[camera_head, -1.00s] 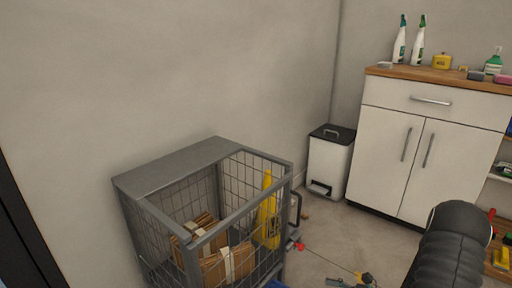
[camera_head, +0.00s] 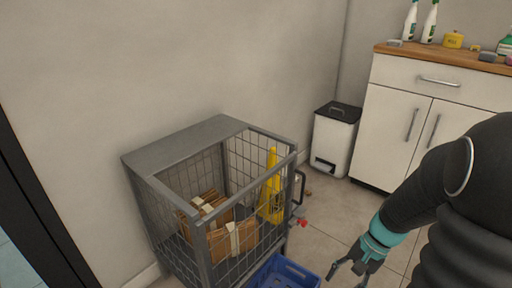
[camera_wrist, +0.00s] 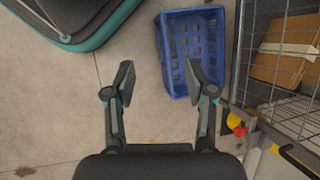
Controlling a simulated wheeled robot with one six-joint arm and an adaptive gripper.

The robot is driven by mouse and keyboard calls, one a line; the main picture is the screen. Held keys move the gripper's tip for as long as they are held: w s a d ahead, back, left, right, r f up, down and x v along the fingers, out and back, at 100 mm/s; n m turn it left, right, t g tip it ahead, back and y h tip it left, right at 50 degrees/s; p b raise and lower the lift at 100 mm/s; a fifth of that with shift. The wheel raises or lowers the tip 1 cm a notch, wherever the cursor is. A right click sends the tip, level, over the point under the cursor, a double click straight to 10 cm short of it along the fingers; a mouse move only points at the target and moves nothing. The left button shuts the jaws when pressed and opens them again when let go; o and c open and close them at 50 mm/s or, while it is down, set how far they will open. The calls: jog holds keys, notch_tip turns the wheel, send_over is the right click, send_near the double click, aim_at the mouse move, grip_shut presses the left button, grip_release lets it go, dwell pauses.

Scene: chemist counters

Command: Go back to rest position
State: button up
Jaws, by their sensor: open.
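My gripper (camera_head: 350,269) is at the lower right in the head view, on my dark arm with a teal band. In the wrist view my gripper (camera_wrist: 160,80) has its two fingers spread apart with nothing between them. Beneath it is bare floor, with the blue crate (camera_wrist: 165,47) just beyond the right finger. The blue crate (camera_head: 307,281) also shows at the bottom of the head view, partly cut off by the frame edge. It looks empty in the wrist view.
A grey wire cage cart (camera_head: 178,145) holding cardboard boxes (camera_head: 232,240) and a yellow item (camera_head: 272,190) stands left of my gripper. A white bin (camera_head: 334,143) and a white cabinet (camera_head: 393,122) with bottles (camera_head: 429,24) stand behind. Open floor (camera_head: 333,215) lies between.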

jog(key=s+a+r+n+t+h+p, duration=0.1)
jog(key=s+a+r+n+t, duration=0.1)
jog(key=r, duration=0.5)
jog(key=s+a+r+n+t+h+p, duration=0.2)
jog(key=r+n+t, duration=0.1)
jog(key=r, duration=0.5)
jog(key=s+a+r+n+t+h+p, duration=0.1)
jog(key=s+r+n+t, duration=0.1)
jog(key=r, duration=0.6)
jog(key=shift+s+a+n+h, duration=0.4)
jog(key=shift+s+n, duration=0.1)
jog(key=shift+s, duration=0.1)
